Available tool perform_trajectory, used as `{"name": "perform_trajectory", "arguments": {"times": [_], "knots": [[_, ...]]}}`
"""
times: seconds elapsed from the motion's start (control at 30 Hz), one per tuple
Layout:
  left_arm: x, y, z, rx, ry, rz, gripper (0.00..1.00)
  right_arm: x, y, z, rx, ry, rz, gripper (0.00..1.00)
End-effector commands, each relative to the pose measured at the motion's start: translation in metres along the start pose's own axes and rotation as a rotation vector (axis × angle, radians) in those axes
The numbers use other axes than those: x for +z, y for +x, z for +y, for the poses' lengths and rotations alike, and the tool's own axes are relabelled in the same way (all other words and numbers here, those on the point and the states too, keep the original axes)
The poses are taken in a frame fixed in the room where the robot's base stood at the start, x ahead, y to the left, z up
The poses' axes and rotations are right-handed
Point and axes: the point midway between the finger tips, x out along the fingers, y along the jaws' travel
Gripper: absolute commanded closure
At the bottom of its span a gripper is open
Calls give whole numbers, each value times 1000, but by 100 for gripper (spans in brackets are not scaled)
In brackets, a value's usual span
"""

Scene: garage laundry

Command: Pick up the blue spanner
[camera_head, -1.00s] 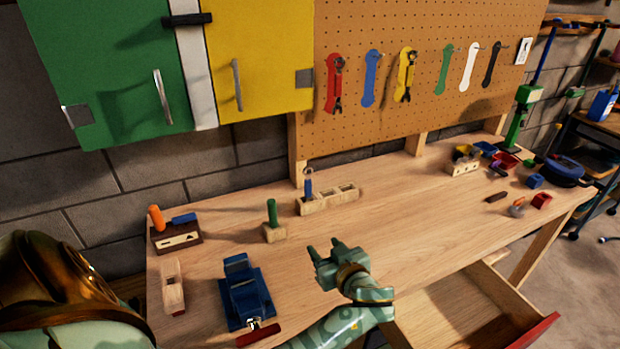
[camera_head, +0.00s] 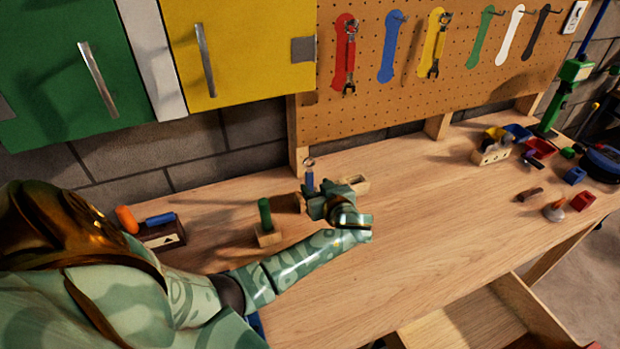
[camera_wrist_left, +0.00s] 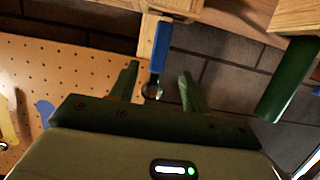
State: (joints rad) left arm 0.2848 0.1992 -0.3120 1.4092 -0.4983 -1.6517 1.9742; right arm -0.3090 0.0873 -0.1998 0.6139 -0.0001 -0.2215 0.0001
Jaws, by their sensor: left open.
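The blue spanner (camera_head: 310,179) stands upright, ring end up, in a wooden block (camera_head: 357,184) at the back of the workbench. It also shows in the left wrist view (camera_wrist_left: 161,48), blue shaft and metal ring end, with its other end in the wood. My left gripper (camera_head: 309,203) is at the block, in front of the spanner, and partly hides the block. In the left wrist view its open fingers (camera_wrist_left: 157,88) lie on either side of the spanner's ring end, with gaps on both sides. I cannot tell whether they reach around it in depth. My right gripper is out of view.
A green-handled tool (camera_head: 265,214) in a small wooden block stands just left of the gripper. A pegboard (camera_head: 450,80) with coloured tool outlines hangs behind. Cabinets (camera_head: 240,50) hang upper left. Small bins and parts crowd the bench's right end; the middle is clear.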

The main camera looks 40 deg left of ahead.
Motion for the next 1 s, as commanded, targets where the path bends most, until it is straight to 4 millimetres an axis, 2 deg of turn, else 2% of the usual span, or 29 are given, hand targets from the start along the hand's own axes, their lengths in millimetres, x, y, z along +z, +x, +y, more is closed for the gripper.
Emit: {"name": "perform_trajectory", "arguments": {"times": [0.03,0.2,0.5,0.77,0.8,0.93,0.97,1.0], "knots": [[2,8,0,0,0,2,53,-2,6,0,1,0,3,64],[2,21,1,0,0,0,53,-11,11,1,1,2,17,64],[6,65,3,-1,2,1,53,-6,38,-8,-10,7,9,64],[3,68,3,0,0,-1,53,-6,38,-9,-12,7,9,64],[3,68,3,1,0,-1,58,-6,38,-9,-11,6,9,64],[3,68,3,1,0,-1,94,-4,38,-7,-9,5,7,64],[3,68,3,1,0,-1,100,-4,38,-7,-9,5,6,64],[3,68,3,1,0,-2,100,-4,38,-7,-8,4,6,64]]}}
